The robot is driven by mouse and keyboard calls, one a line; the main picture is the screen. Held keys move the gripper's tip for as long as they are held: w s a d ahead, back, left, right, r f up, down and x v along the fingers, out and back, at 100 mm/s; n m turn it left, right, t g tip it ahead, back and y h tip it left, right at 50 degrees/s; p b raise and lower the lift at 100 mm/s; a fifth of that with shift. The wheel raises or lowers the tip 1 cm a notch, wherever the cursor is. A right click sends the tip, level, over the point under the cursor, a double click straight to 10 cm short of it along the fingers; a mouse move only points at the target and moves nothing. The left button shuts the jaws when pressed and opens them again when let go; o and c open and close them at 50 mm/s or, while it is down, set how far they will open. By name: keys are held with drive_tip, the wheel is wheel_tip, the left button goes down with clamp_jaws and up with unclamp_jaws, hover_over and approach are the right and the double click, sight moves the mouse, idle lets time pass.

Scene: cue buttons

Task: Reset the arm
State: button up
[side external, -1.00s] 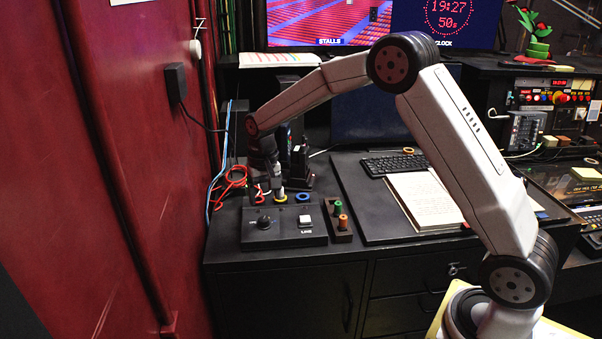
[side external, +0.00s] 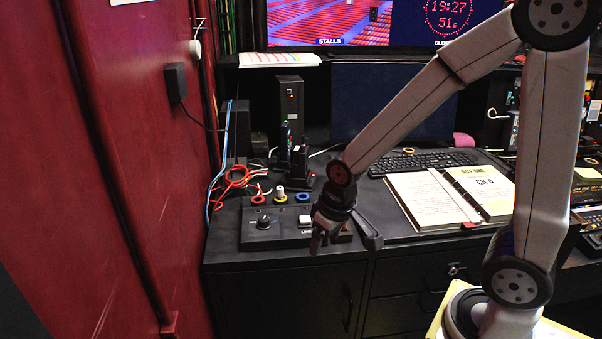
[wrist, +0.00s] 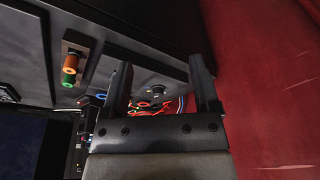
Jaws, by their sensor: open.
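My gripper (side external: 322,240) is open and empty. In the side external view it hangs in front of the right part of the black cue panel (side external: 257,243), above the front edge of the cabinet top. The panel carries a black knob (side external: 263,222) on its left and a white square button (side external: 304,221) on its right, partly close behind the gripper. In the wrist view both dark fingers of the gripper (wrist: 160,85) stand apart with nothing between them. The small box with the orange and green knobs (wrist: 70,66) shows at the left there; the arm hides it in the side external view.
An open binder (side external: 435,200) and a keyboard (side external: 425,161) lie to the right. Behind the panel are a white-topped knob (side external: 280,194), a blue ring (side external: 303,197), red cables (side external: 237,177) and a dark upright box (side external: 288,105). A red wall (side external: 120,160) bounds the left.

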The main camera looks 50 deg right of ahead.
drive_tip(key=s, duration=0.3)
drive_tip(key=shift+s+a+f+n, duration=0.15)
drive_tip(key=shift+s+f+n, duration=0.15)
drive_tip(key=shift+s+f, duration=0.05)
